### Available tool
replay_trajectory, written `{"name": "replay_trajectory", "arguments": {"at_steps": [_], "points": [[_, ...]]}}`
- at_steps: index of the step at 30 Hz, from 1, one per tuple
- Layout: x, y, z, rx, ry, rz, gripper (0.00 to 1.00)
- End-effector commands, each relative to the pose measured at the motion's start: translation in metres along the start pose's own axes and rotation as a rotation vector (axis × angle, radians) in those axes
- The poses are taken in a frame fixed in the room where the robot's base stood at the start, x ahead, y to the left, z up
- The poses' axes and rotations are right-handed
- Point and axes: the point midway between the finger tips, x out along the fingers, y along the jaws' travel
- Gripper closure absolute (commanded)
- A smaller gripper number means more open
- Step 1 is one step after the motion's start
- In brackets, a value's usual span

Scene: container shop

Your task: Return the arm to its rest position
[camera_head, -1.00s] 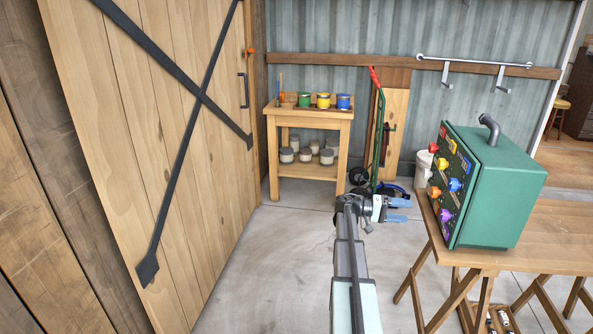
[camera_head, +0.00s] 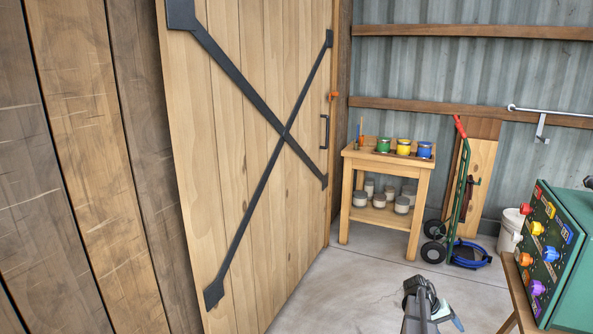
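My gripper (camera_head: 447,316) is low in the head view, right of the middle, at the end of my arm, which rises from the bottom edge. Its blue fingertips point to the right and lie partly against the grey floor. It is small and partly hidden by the wrist, so I cannot tell how far apart the fingers are. I see nothing hanging from it. It is apart from the green control box and the wooden stand.
A tall wooden door (camera_head: 262,190) fills the left. A wooden stand (camera_head: 388,163) with paint pots is at the back, beside a hand truck (camera_head: 461,190). A green box (camera_head: 575,275) with coloured knobs sits on a table at the right edge. The floor (camera_head: 350,290) between is clear.

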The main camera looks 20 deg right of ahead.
Motion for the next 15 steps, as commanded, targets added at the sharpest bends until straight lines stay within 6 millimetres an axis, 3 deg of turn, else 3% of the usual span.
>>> {"name": "replay_trajectory", "arguments": {"at_steps": [1,6,15], "points": [[0.004,-0.03,0.021,-0.019,-0.002,-0.068,0.29],[0.009,-0.123,0.07,-0.075,-0.01,-0.271,0.29],[0.001,-0.258,0.174,-0.171,-0.078,-0.519,0.29]]}}
